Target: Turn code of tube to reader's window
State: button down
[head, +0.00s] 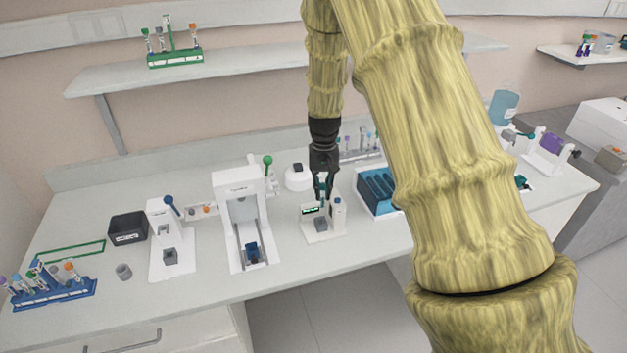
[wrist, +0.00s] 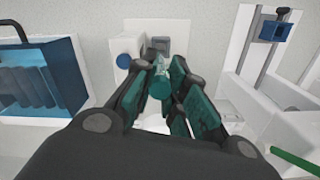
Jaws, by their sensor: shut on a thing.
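My gripper (head: 323,190) is shut on a tube with a teal cap (wrist: 160,88). In the wrist view the tube's clear end (wrist: 162,68) shows between the fingertips. The tube is over a small white reader (head: 322,235), which has a lit green display and a grey block (head: 321,225) at its front. The reader also shows beyond the fingertips in the wrist view (wrist: 128,72), with a round blue part on one side. The fingers hide much of the tube. I cannot make out its code or which way it faces, nor whether the tube touches the reader.
A white device with a rail (head: 238,205) stands left of the reader. A blue rack box (head: 377,190) is close on its right. A round white device (head: 298,178) is behind. A blue tube rack (head: 55,292) is at far left. Bench in front of the reader is clear.

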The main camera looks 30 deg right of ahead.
aim_at(321, 207)
jog(key=shift+s+a+f+b, duration=0.15)
jog(key=shift+b, duration=0.2)
jog(key=shift+w+a+f+b, duration=0.1)
jog(key=shift+w+f+b, duration=0.15)
jog(key=shift+f+b, duration=0.6)
jog(key=shift+s+f+b, duration=0.2)
jog(key=shift+f+b, duration=0.25)
jog(key=shift+f, duration=0.65)
jog(key=shift+w+f, duration=0.1)
jog(key=shift+f, duration=0.05)
jog(key=shift+f+p, duration=0.3)
jog(key=shift+p, duration=0.05)
jog(key=shift+f+b, duration=0.35)
jog(key=shift+f, duration=0.95)
dwell(0.4)
jog(key=c, duration=1.4)
grip_release()
